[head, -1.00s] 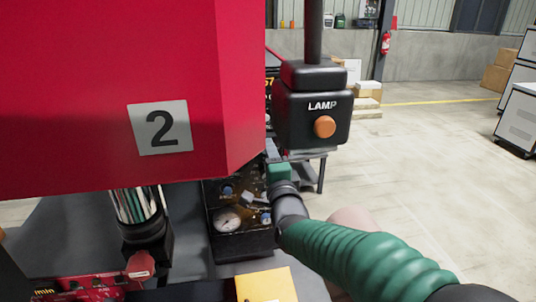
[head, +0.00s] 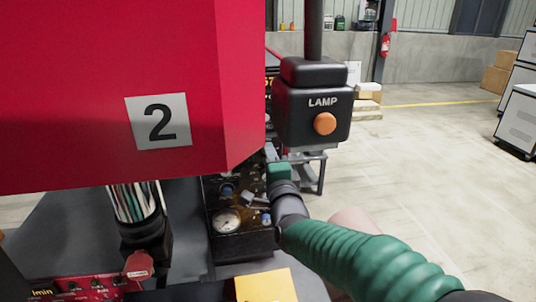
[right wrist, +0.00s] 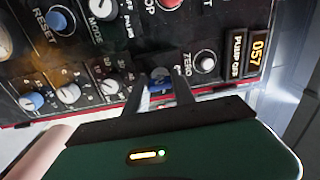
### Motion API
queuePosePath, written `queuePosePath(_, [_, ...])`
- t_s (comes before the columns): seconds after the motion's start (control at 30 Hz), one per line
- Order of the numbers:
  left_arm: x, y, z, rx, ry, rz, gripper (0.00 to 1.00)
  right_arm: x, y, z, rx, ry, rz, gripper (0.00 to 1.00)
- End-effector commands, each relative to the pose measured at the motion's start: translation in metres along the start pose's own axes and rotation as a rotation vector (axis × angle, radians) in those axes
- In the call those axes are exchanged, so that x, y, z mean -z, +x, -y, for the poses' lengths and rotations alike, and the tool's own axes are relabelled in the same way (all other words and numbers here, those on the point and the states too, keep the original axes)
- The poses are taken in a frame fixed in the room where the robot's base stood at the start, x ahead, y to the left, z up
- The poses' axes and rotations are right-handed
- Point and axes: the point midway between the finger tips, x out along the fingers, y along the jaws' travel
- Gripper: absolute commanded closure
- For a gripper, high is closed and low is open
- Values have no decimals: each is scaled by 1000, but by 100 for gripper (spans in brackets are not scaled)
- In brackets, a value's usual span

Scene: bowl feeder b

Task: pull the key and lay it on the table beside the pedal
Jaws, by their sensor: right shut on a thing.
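My right gripper (right wrist: 162,86) is at the control panel (right wrist: 85,80), and its two dark fingers close around a small blue-grey piece, apparently the key (right wrist: 160,74). The key is mostly hidden between the fingers, and I cannot tell whether it is still seated in the panel. In the head view my right gripper's green body (head: 279,173) is beside the dark panel with a gauge (head: 228,221). I cannot make out a pedal in either view. My left gripper is not in view.
A red housing marked 2 (head: 90,80) fills the upper left. A black LAMP box (head: 312,118) hangs above my right gripper. A yellow block or sheet (head: 265,286) lies at the bottom. Blue and white knobs (right wrist: 68,93) crowd the panel around the fingers.

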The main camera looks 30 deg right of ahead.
Motion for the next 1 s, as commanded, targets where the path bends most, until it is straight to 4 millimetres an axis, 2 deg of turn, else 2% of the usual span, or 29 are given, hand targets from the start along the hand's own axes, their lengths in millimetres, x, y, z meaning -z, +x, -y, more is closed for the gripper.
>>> queuePosePath(0.37, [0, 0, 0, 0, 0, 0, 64, 0, -1, 0, 0, 0, 0, 100])
queuePosePath(1.0, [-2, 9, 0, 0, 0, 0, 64, 0, -26, 0, 0, -1, 1, 100])
